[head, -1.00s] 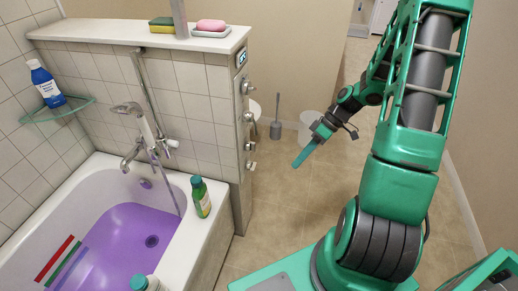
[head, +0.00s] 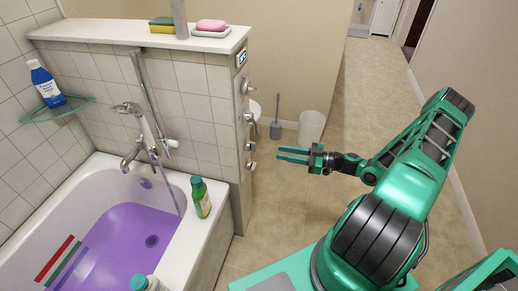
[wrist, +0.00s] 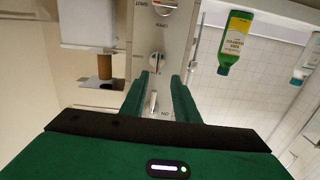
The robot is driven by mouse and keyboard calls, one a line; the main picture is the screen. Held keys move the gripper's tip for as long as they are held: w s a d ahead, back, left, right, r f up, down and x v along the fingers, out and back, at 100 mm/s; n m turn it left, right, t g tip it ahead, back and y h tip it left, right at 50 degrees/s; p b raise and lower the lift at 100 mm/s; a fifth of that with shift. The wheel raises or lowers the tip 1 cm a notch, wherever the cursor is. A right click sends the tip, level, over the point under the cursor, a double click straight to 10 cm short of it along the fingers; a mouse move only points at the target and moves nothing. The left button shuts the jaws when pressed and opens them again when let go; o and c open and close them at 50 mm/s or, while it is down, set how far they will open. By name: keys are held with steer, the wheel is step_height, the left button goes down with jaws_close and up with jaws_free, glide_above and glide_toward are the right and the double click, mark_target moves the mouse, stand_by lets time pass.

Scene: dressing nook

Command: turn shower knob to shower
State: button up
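A control panel on the end face of the tiled half-wall carries several metal knobs. In the head view an upper knob (head: 247,87), a middle knob (head: 248,117) and lower ones (head: 250,147) show. My gripper (head: 280,154) points left at the lower part of the panel, apart from it. In the wrist view my gripper (wrist: 160,88) is open and empty. A slim lever (wrist: 153,103) appears between its fingers, with "ON" beside it. A round knob (wrist: 157,62) lies just beyond the fingertips, and another knob (wrist: 165,6) is at the top edge. I cannot tell which knob has the shower setting.
The bathtub (head: 193,232) with purple water lies left of the panel, a green bottle (head: 201,197) on its rim. A toilet brush (head: 276,128) and white bin (head: 311,127) stand behind my gripper. Soap (head: 211,26) and a sponge (head: 162,24) lie on the ledge.

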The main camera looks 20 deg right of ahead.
mark_target(250, 147)
steer(key=x, duration=1)
steer(key=shift+w, duration=0.45)
steer(key=shift+r, duration=0.1)
jaws_close()
